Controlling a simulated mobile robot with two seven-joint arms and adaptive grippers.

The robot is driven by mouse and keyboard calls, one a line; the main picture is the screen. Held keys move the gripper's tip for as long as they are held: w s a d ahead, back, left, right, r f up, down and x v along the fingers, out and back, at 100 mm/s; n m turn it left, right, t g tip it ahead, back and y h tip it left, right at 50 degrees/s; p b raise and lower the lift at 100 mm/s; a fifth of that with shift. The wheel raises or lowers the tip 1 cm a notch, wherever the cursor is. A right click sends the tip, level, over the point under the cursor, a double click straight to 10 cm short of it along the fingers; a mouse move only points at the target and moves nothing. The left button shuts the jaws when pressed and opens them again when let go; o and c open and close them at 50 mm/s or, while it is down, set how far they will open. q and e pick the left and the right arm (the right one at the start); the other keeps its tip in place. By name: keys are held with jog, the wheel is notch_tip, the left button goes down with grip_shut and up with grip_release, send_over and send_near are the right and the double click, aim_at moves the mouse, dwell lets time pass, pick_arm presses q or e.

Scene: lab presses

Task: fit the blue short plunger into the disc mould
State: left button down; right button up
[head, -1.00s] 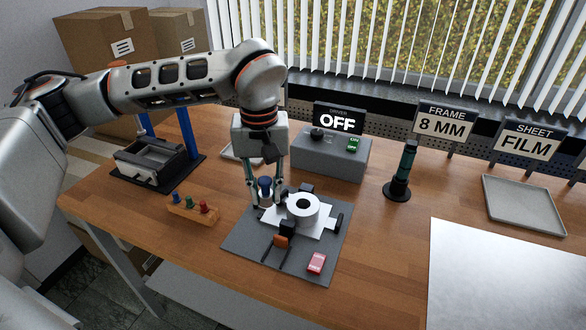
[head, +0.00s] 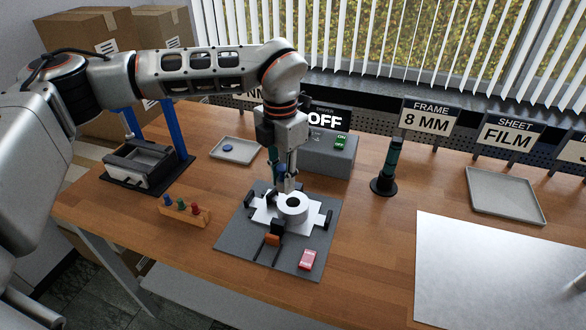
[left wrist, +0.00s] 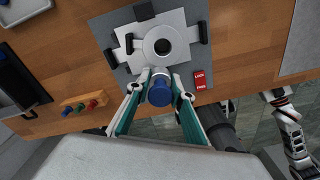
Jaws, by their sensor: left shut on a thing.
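My left gripper (head: 288,184) is shut on the blue short plunger (head: 281,172), whose round blue top shows between the fingers in the left wrist view (left wrist: 160,90). It holds the plunger upright just behind the disc mould (head: 293,214), seemingly above its level. The mould is a white ring with a dark central hole; its open top also shows in the left wrist view (left wrist: 160,47). The plunger is beside the hole, not over it.
The mould sits on a grey plate (head: 232,242) with dark clamps and a red block (head: 307,260). A wooden rack (head: 184,215) with coloured pegs stands left. A grey driver box (head: 340,160) stands behind. Bare wood lies right of the plate.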

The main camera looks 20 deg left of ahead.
pick_arm(q)
jog(key=w+n, duration=0.1)
jog(key=n, duration=0.2)
jog(key=d+n, duration=0.1)
jog(key=n, duration=0.2)
jog(key=w+n, duration=0.1)
jog(key=n, duration=0.2)
jog(key=shift+w+d+n+p, duration=0.3)
jog(key=shift+d+n+p, duration=0.05)
jog(key=shift+n, duration=0.05)
pick_arm(e)
jog(key=shift+s+d, duration=0.15)
jog(key=shift+r, duration=0.1)
pick_arm(q)
notch_tip(320, 180, down, 4)
jog(key=b, duration=0.3)
jog(key=shift+f, duration=0.25)
jog(key=shift+f+b, duration=0.4)
jog(key=shift+f, duration=0.25)
pick_arm(e)
jog(key=shift+w+a+f+y, duration=0.2)
jog(key=shift+a+f, duration=0.15)
jog(key=shift+f, duration=0.15)
jog(key=shift+w+a+f+y, duration=0.1)
jog(key=shift+w+a+f, duration=0.1)
jog(key=shift+a+f, duration=0.25)
jog(key=shift+s+d+f, duration=0.1)
jog(key=shift+d+f, duration=0.05)
jog(key=shift+f, duration=0.05)
